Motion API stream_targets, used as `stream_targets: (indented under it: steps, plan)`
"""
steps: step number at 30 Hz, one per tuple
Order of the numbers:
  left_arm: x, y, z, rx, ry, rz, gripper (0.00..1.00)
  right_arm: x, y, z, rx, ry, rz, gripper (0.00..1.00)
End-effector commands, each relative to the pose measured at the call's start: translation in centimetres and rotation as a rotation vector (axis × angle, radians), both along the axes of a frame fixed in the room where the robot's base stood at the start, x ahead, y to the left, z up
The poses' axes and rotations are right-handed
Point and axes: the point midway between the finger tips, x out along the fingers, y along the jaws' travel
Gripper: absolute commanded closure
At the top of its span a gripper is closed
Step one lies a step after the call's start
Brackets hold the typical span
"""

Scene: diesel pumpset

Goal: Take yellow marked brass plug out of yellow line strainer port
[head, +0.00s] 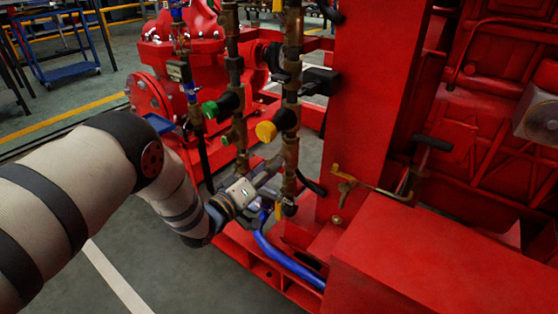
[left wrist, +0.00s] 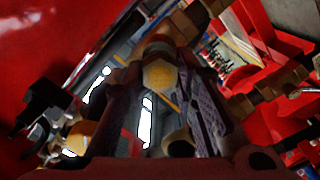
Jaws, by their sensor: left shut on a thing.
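The yellow marked brass plug (left wrist: 160,76) shows in the left wrist view as a hex head with a yellow face, between my two fingers. A brass fitting of the yellow line lies directly behind it; I cannot tell how deep the plug sits in the port. My left gripper (head: 270,177) is shut on the plug, low beside the yellow line (head: 291,150). In the head view the fingers and pipework hide the plug. My right gripper is not in view.
A yellow knob (head: 266,131) sits above my left gripper, and a green knob (head: 210,110) is on the neighbouring line. A red post (head: 370,100) stands to the right. A blue hose (head: 285,258) runs below. Open floor lies at the lower left.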

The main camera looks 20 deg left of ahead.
Motion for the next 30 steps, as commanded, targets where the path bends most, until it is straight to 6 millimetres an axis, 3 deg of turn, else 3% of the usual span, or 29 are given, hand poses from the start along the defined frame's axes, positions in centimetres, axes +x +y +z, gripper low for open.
stream_targets:
  steps: [8,30]
  plan:
    - [-0.1,0.0,0.1,0.0,-0.001,-0.001,1.0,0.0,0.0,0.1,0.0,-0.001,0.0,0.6]
    - [-4.5,1.6,0.2,0.0,-0.001,0.0,1.0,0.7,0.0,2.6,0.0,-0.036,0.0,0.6]
